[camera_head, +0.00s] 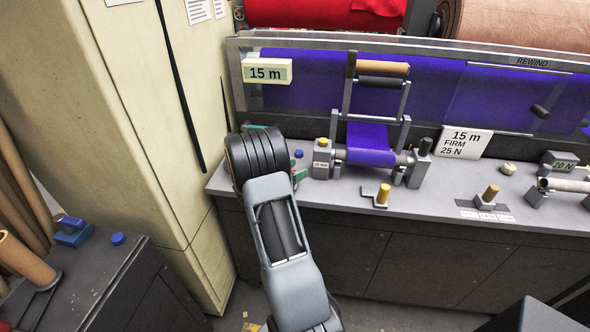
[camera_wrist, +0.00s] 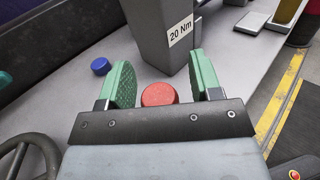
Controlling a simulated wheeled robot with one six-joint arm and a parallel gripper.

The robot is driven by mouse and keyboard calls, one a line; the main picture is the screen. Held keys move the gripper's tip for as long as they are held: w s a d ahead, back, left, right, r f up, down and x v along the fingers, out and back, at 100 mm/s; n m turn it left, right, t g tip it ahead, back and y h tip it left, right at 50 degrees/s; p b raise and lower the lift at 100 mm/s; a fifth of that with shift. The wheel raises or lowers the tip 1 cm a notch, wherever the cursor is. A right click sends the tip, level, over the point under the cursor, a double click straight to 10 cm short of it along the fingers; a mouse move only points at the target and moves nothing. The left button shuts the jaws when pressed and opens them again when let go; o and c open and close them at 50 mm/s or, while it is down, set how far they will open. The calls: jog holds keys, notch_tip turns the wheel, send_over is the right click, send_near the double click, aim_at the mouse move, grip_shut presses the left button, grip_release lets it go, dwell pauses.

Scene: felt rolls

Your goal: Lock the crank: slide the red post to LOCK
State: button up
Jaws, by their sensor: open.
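The red post (camera_wrist: 159,94) shows its round red top in the wrist view, between the two green finger pads of my gripper (camera_wrist: 160,72). Bare grey shows between the red top and each pad, so the pads look apart from it. My gripper is open. The post's lower part is hidden behind the dark gripper body. In the head view my arm covers most of this spot, at the left end of the bench. I see no LOCK marking. The crank itself cannot be made out for sure.
A grey block labelled 20 Nm (camera_wrist: 170,40) stands just beyond the fingers, close to the right pad. A blue button (camera_wrist: 101,66) lies left of them. In the head view the purple felt frame (camera_head: 372,150) is to the right, and a cream cabinet (camera_head: 150,120) to the left.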

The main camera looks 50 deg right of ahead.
grip_shut()
dwell(0.6)
